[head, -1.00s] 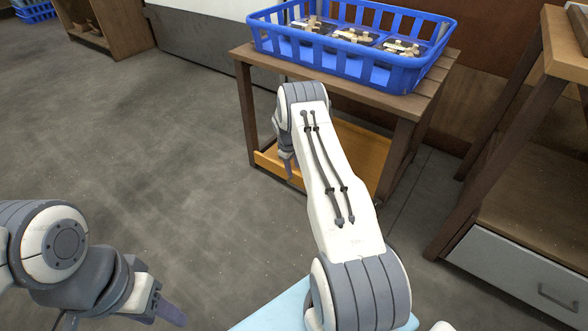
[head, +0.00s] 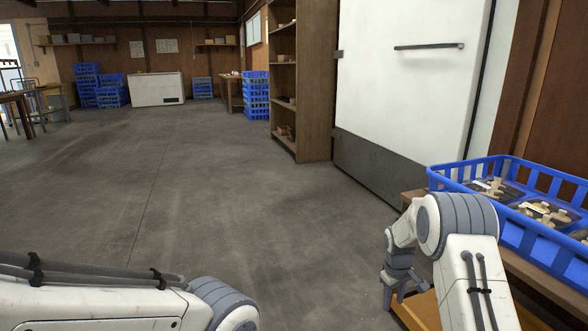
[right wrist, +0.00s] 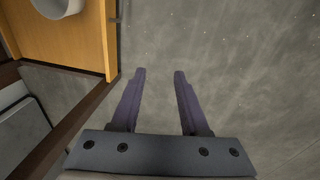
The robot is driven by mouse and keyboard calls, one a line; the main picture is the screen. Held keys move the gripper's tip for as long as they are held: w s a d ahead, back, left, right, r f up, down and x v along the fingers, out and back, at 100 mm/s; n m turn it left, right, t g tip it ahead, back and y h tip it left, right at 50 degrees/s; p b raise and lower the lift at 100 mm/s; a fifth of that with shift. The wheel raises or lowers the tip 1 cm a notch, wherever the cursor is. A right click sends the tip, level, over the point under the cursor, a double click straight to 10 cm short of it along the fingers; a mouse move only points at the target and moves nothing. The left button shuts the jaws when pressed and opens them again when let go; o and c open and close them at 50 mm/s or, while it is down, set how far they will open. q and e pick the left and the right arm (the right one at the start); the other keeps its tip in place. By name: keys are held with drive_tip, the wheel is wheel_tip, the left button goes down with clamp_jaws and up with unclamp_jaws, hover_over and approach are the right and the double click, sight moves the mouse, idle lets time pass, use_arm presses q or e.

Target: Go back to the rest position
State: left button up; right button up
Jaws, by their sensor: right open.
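My right gripper (head: 392,290) hangs low at the lower right of the head view, beside the wooden table's lower shelf. In the right wrist view its two dark fingers (right wrist: 158,90) are spread apart with nothing between them, above bare floor. My left arm (head: 120,305) crosses the bottom left of the head view; its gripper is out of the frame. The blue crate (head: 450,185) stands on the wooden table at the right, with trays of mushrooms (head: 545,213) in it. No gripper touches the crate.
The table's orange lower shelf (right wrist: 75,45) is close to my right gripper, left of it in the right wrist view. A white door (head: 410,90) and a tall wooden shelf (head: 312,90) stand behind. Open grey floor (head: 180,180) spreads ahead and left. Blue crate stacks (head: 256,100) stand far back.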

drive_tip(key=s+a+r+n+y+p, duration=0.1)
drive_tip(key=s+a+r+p, duration=0.1)
drive_tip(key=s+a+r, duration=0.75)
drive_tip(key=s+a+r+n+p, duration=0.1)
drive_tip(key=s+a+r+p, duration=0.2)
drive_tip(key=s+a+r, duration=0.6)
drive_tip(key=s+a+r+g+y+p, duration=0.1)
drive_tip(key=s+a+r+p, duration=0.2)
drive_tip(key=s, duration=0.6)
drive_tip(key=s+a+r+p, duration=0.1)
drive_tip(key=s+a+r, duration=0.2)
drive_tip(key=s+r, duration=0.5)
wheel_tip(320, 180, up, 36)
drive_tip(key=s+p, duration=0.2)
drive_tip(key=p, duration=3.5)
drive_tip(key=shift+s+f+n, duration=0.2)
drive_tip(key=shift+s+n, duration=0.1)
drive_tip(key=shift+n, duration=0.1)
